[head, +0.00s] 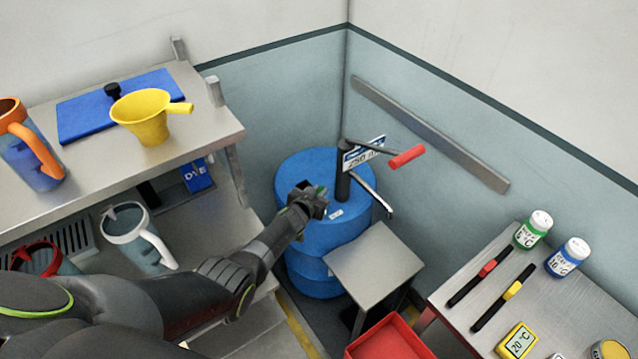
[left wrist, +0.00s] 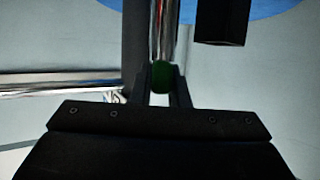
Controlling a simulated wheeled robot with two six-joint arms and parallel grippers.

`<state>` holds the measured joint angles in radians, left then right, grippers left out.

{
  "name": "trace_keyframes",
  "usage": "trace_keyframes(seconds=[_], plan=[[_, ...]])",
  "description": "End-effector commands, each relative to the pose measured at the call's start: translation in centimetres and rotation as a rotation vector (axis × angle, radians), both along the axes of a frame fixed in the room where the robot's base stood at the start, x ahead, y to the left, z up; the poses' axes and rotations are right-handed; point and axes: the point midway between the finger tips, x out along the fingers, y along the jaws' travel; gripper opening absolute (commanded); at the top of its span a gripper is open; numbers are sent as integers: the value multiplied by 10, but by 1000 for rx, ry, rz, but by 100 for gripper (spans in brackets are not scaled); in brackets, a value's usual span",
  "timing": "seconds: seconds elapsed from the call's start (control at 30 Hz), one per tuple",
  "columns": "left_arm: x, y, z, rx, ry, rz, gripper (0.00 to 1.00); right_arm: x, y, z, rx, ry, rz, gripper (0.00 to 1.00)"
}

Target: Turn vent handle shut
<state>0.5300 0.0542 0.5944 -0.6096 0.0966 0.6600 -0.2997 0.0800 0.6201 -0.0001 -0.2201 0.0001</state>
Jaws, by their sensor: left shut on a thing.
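The blue drum (head: 318,168) stands in the corner with a hand pump (head: 343,180) on top; the pump has a red-gripped crank (head: 407,157) and a metal spout (head: 375,197). My left gripper (head: 318,203) is over the near left part of the drum's top. In the left wrist view, the gripper (left wrist: 161,88) is shut on a small green piece, which I take as the vent handle (left wrist: 161,75). A shiny metal rod (left wrist: 165,30) shows just beyond it. In the head view the gripper hides most of the handle. My right gripper is out of view.
A small grey stand (head: 375,262) is under the spout, right of my left arm. A shelf bench (head: 200,95) with a yellow funnel jug (head: 146,118) and pitchers is at left. A side table (head: 560,310) with bottles and a red bin (head: 390,340) are at right.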

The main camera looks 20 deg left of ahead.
Motion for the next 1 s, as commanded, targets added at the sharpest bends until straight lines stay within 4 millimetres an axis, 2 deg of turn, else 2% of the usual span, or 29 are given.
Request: trace_keyframes(seconds=[0.03,0.1,0.4,0.67,1.0], plan=[[3,1,9,4,-2,-23,0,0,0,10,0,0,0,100],[2,1,7,1,2,-54,0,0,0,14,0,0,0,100],[2,0,4,-2,2,-168,0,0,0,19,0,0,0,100],[2,1,3,-1,1,-281,0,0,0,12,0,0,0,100],[2,0,2,-3,0,-452,0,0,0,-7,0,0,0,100]])
